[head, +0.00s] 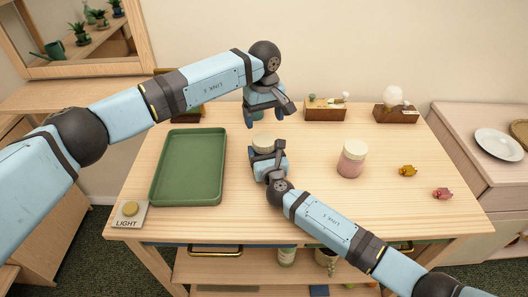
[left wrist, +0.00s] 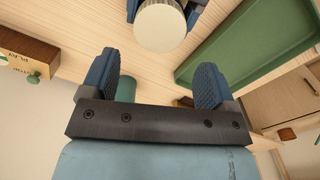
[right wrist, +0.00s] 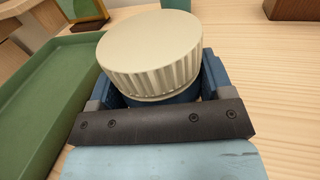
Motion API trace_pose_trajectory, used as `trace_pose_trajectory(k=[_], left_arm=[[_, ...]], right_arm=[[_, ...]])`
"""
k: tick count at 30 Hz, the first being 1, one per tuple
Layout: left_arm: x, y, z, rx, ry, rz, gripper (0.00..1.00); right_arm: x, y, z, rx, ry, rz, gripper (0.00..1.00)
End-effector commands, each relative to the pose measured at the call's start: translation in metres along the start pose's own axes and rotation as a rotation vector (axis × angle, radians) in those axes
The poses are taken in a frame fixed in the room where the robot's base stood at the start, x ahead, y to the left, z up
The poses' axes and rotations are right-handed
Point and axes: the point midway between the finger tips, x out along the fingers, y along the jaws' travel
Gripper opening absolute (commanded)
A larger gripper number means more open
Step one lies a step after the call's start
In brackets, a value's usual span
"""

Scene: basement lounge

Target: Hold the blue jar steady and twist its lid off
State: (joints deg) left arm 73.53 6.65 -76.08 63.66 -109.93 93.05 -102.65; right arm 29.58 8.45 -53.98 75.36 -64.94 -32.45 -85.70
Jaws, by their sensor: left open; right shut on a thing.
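The blue jar (right wrist: 182,97) stands upright on the table with its ribbed cream lid (right wrist: 150,48) on. The lid also shows in the head view (head: 264,141) and at the top of the left wrist view (left wrist: 160,26). My right gripper (head: 266,155) is shut on the jar body, its fingers on both sides below the lid; they hide most of the body. My left gripper (head: 266,112) is open and empty, above the table behind the jar, apart from the lid. Its two fingers are spread in the left wrist view (left wrist: 155,80).
A green tray (head: 188,168) lies left of the jar. A pink jar (head: 351,163) with a cream lid stands to the right, near small yellow (head: 408,171) and pink (head: 442,194) pieces. A green cylinder (left wrist: 126,89) and wooden boxes (head: 325,112) stand at the back. A LIGHT button (head: 130,209) is front left.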

Motion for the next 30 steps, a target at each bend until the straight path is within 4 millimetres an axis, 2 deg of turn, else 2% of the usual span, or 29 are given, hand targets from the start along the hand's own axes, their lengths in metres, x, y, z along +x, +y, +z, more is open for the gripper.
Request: trace_pose_trajectory(k=[9, 14, 24, 30], left_arm=[[-0.001, 0.0, -0.001, -0.303, 0.003, -0.001, 0.82], [0.006, 0.0, 0.0, -0.385, -0.001, -0.001, 0.82], [0.056, 0.0, 0.001, -0.387, -0.001, -0.001, 0.82], [0.076, 0.0, 0.0, -0.387, 0.0, -0.001, 0.82]], right_arm=[[0.0, 0.0, 0.0, 0.0, 0.0, 0.0, 0.07], [0.0, 0.0, 0.0, 0.0, 0.0, 0.0, 0.07], [0.0, 0.0, 0.0, 0.0, 0.0, 0.0, 0.07], [0.0, 0.0, 0.0, 0.0, 0.0, 0.0, 0.07]])
